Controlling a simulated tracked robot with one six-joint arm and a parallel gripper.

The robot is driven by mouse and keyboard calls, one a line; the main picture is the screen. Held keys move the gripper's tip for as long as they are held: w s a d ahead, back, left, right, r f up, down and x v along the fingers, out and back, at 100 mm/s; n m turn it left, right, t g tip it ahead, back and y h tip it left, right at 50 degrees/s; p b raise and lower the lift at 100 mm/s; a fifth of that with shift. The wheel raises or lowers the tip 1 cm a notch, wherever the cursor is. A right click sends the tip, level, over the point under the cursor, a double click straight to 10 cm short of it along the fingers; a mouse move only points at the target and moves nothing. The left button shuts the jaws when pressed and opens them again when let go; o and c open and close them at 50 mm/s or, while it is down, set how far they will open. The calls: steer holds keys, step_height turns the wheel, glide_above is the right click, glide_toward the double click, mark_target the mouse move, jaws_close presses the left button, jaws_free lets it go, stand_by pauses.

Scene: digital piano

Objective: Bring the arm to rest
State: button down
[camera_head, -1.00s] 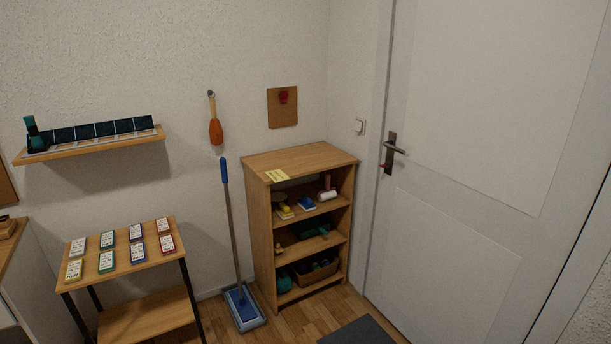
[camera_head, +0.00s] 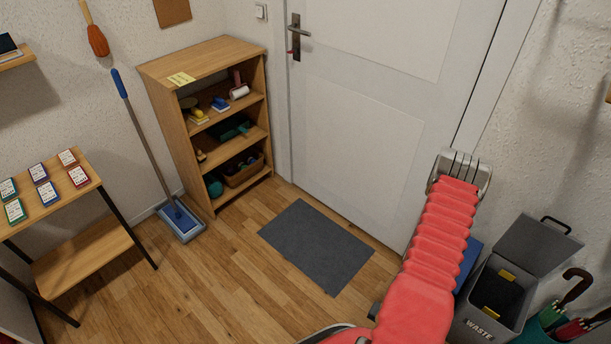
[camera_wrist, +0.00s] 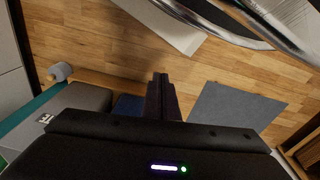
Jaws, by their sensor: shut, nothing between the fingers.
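My gripper (camera_wrist: 160,92) shows in the wrist view, with its two dark fingers together and nothing between them. It hangs over the wooden floor (camera_wrist: 215,70). In the picture, the fingers lie between the grey mat (camera_wrist: 235,107) on the right and the grey waste bin (camera_wrist: 83,97) on the left. A blue item (camera_wrist: 128,108) shows just left of the fingers, partly hidden by the gripper body. I cannot make out the fingers in the head view.
In the head view, the mat (camera_head: 317,245) lies before the white door (camera_head: 375,100). The waste bin (camera_head: 485,315) with its lid up and an umbrella stand (camera_head: 550,325) are at the lower right. A wooden shelf (camera_head: 200,62) stands left of the door.

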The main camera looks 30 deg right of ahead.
steer(key=w+a+r+n+y, duration=0.15)
steer(key=w+r, duration=0.25)
steer(key=r, duration=0.6)
steer(key=w+a+r+n+g, duration=0.1)
steer(key=w+a+r+n, duration=0.2)
steer(key=r, duration=0.7)
steer(key=w+a+r+n+y, duration=0.15)
steer(key=w+r, duration=0.35)
steer(key=r, duration=0.6)
steer(key=a+r+n+t, duration=0.2)
steer(key=a+r, duration=0.4)
steer(key=r, duration=0.4)
steer(key=a+r+n+t+h, duration=0.1)
steer(key=a+r+n+t, duration=0.1)
steer(key=a+r, duration=0.5)
steer(key=a+r+n+t+h, duration=0.1)
steer(key=a+r, duration=0.6)
steer(key=r, duration=0.7)
steer(key=shift+n+t, duration=0.7)
steer(key=shift+n, duration=0.1)
